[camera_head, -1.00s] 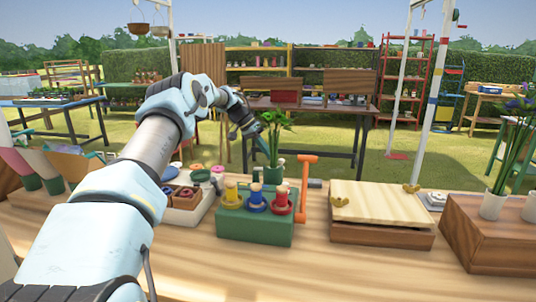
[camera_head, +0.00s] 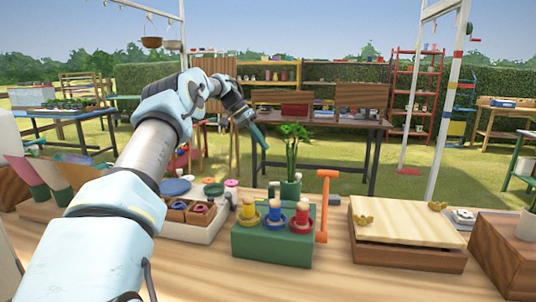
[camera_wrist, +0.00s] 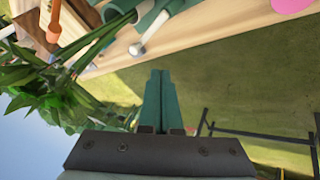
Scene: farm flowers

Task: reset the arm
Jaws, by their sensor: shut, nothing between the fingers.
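My gripper (camera_head: 262,142) is raised above the far side of the wooden workbench (camera_head: 315,281), to the left of the leafy plant (camera_head: 292,150). Its teal fingers are together in the wrist view (camera_wrist: 160,76) and hold nothing. In that view the plant's leaves (camera_wrist: 45,85) are to the left of the fingers, apart from them, with grass behind the fingertips. My arm reaches up from the lower left, bent at the elbow.
On the bench are a green block with colored spools (camera_head: 272,245), an orange-handled tool (camera_head: 323,215), a wooden box with a pale lid (camera_head: 405,220) and a tray of small pots (camera_head: 197,230). A white post (camera_head: 447,100) stands behind the bench. Open grass lies beyond.

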